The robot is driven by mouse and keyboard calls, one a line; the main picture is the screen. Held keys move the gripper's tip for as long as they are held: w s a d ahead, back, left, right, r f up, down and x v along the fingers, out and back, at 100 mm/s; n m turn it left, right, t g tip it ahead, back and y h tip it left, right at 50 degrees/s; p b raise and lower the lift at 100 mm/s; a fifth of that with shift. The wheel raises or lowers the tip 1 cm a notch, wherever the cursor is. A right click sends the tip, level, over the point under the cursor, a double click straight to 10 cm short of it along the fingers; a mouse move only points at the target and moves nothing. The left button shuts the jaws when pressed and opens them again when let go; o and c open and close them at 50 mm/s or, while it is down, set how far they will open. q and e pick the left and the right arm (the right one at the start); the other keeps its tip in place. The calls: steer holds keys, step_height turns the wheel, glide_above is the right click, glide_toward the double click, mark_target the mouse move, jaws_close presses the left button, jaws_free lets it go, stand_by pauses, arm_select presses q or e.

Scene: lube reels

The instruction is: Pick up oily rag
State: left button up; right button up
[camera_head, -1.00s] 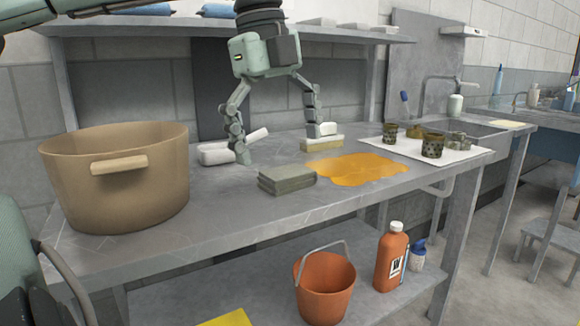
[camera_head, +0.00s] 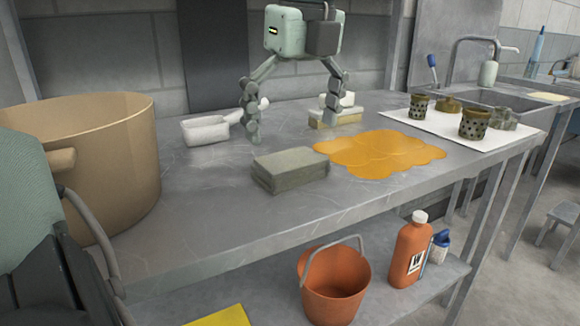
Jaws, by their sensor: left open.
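A folded grey-green cloth (camera_head: 291,172), which looks like the oily rag, lies on the metal workbench (camera_head: 200,220) near its front edge. My left gripper (camera_head: 292,118) hangs over the bench, fingers pointing down and spread wide apart, with nothing between them. It appears behind the cloth and apart from it; the exact height of its fingertips is hard to tell. An orange-yellow spill (camera_head: 380,154) spreads on the bench just right of the cloth. My right gripper is not seen.
A large tan pot (camera_head: 110,150) stands at the left. Dirty metal parts (camera_head: 474,123) rest on a white sheet at right. An orange bucket (camera_head: 333,285) and bottle (camera_head: 409,250) stand below.

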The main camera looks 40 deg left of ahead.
mark_target(289, 158)
arm_select(q)
steer(key=f, duration=0.2)
steer(key=a+f, duration=0.1)
steer(key=f, duration=0.1)
steer(key=c, duration=1)
steer(key=shift+w+r, duration=0.1)
